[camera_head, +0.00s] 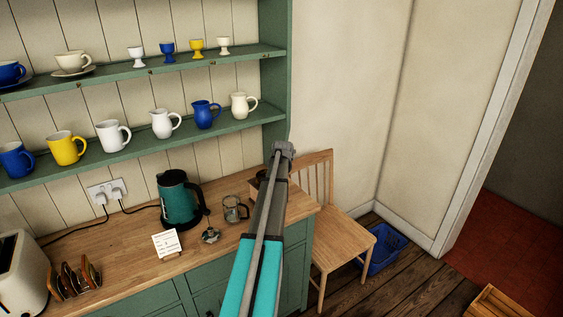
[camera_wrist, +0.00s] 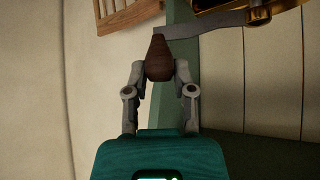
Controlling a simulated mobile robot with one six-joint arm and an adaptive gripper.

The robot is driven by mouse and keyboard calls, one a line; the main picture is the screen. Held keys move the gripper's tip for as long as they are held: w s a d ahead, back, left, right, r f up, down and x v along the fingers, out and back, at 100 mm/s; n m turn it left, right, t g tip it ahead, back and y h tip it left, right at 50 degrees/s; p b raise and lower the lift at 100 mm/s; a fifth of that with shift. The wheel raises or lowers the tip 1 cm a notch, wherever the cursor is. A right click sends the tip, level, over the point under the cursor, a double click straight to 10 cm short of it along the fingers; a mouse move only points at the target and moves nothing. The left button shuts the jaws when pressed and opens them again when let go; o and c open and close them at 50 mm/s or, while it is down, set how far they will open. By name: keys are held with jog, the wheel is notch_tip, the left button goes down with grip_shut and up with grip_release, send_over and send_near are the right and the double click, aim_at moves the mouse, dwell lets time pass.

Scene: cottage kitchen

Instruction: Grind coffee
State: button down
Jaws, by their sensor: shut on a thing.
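My gripper (camera_wrist: 159,72) is shut on the brown wooden knob (camera_wrist: 158,50) of a crank in the wrist view. A grey crank arm (camera_wrist: 215,26) runs from the knob to the right, to a brass-coloured part of the coffee grinder (camera_wrist: 270,22) at the top right edge, which is cut off. In the head view my arm covers the gripper and most of the grinder; a small brown part (camera_head: 255,184) shows left of the arm on the counter. Whether beans are inside cannot be seen.
The wooden counter (camera_head: 130,242) holds a teal kettle (camera_head: 180,200), a glass jug (camera_head: 232,210), a metal lid-like piece (camera_head: 211,236), a white card (camera_head: 166,243), a toast rack (camera_head: 75,280) and a toaster (camera_head: 20,272). A wooden chair (camera_head: 340,239) and blue basket (camera_head: 383,252) stand right.

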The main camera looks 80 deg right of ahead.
jog(key=shift+w+a, duration=0.1)
jog(key=shift+w, duration=0.1)
jog(key=shift+c, duration=2.2)
grip_release()
jog(key=shift+s, duration=0.15)
